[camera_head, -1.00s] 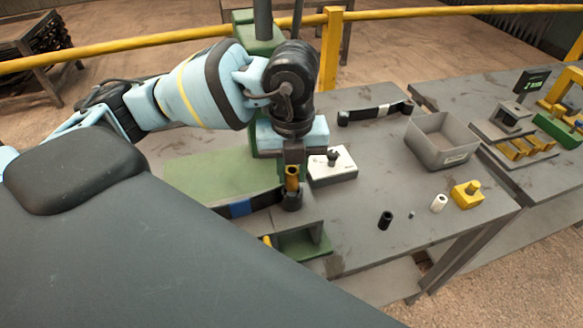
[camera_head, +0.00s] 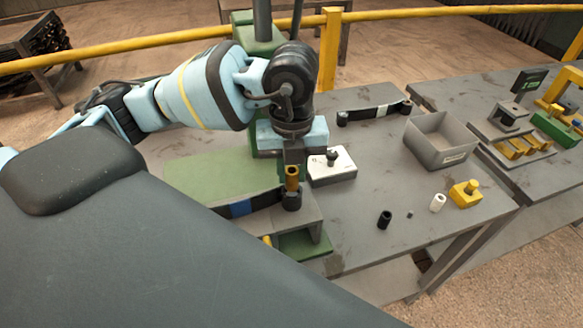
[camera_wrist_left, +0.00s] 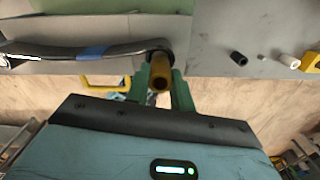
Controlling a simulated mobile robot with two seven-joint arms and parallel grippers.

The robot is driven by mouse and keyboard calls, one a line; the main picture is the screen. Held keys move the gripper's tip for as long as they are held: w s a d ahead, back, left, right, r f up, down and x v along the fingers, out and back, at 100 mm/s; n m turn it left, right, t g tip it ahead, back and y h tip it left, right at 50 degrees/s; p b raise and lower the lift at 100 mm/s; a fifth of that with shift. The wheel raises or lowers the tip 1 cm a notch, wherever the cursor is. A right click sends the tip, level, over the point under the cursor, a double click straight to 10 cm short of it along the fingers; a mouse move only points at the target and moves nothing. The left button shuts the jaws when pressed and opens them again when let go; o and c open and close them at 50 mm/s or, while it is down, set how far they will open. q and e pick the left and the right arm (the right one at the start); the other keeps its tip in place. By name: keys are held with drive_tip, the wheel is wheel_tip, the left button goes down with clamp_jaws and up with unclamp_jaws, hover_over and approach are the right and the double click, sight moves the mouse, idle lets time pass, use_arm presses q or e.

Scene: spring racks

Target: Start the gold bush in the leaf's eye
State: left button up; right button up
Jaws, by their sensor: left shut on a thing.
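The gold bush (camera_head: 292,178) is upright in my left gripper (camera_head: 292,166), which is shut on its upper end and points down. The leaf is a dark strip with a blue band (camera_head: 240,208), lying along the bench edge. Its eye (camera_head: 291,201) is at the strip's right end, directly under the bush. The bush's lower end meets the eye's top in the head view; I cannot tell whether it has entered. In the left wrist view the gold bush (camera_wrist_left: 160,73) covers much of the eye (camera_wrist_left: 154,51). My right gripper is not in view.
A white block with a dark knob (camera_head: 332,165) stands just right of the gripper. A black bush (camera_head: 384,219), a white bush (camera_head: 438,203) and a yellow block (camera_head: 465,195) stand further right. A grey bin (camera_head: 440,142) and another leaf (camera_head: 375,113) are behind. A green post (camera_head: 258,45) rises behind my arm.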

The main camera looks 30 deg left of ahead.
use_arm(q)
drive_tip(key=shift+f, duration=0.9)
drive_tip(key=o, duration=1.4)
drive_tip(key=shift+r, duration=3.5)
